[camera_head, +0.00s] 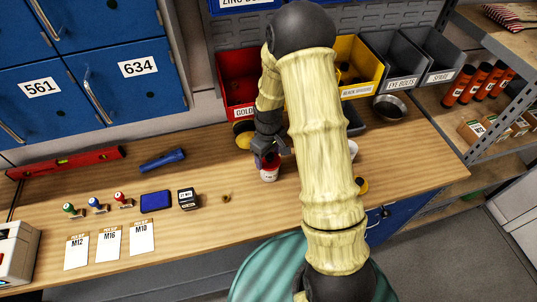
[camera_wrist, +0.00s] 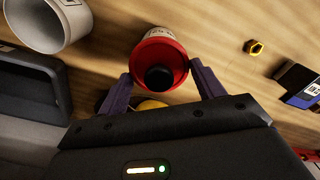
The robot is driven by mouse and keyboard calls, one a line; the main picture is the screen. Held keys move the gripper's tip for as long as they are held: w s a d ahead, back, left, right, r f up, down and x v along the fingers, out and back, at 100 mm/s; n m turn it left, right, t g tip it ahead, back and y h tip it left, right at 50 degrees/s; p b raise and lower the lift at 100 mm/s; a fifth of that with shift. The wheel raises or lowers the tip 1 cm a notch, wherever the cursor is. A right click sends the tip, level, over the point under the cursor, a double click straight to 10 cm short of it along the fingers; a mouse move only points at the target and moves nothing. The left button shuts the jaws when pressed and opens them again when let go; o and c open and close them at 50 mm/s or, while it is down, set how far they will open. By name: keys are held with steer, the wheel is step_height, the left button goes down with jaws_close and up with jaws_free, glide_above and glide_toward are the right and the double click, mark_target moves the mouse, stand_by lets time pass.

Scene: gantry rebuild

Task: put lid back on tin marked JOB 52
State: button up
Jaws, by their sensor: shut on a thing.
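A small white tin (camera_head: 269,175) with printed lettering, too small to read, stands on the bench below my gripper (camera_head: 267,158). In the wrist view the white side of the tin (camera_wrist: 153,33) shows beyond a round red lid (camera_wrist: 142,57) with a black knob. The two purple fingers of my gripper (camera_wrist: 161,73) are on either side of the red lid, shut on it. The lid is lined up over the tin; I cannot tell whether it is seated or just above. A second white tin (camera_wrist: 44,27), open-topped, is at the wrist view's upper left.
A brass nut (camera_wrist: 254,47) lies near the tin. A small dark box (camera_head: 188,199), stamps and cards (camera_head: 142,237) are to the left. A red bin (camera_head: 238,82) and yellow bin (camera_head: 358,67) stand behind. The bench front near the nut is clear.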

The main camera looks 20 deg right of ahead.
steer(key=shift+w, duration=0.1)
stand_by(0.6)
steer(key=o, duration=0.8)
steer(key=shift+c, duration=0.2)
steer(key=shift+o, duration=1.3)
steer(key=shift+d, duration=0.15)
steer(key=shift+o, duration=0.8)
steer(key=shift+a, duration=0.25)
steer(key=shift+d, duration=0.1)
steer(key=shift+s+r, duration=0.2)
steer(key=shift+r, duration=0.05)
steer(key=shift+r+p, duration=2.6)
steer(key=shift+r, duration=0.7)
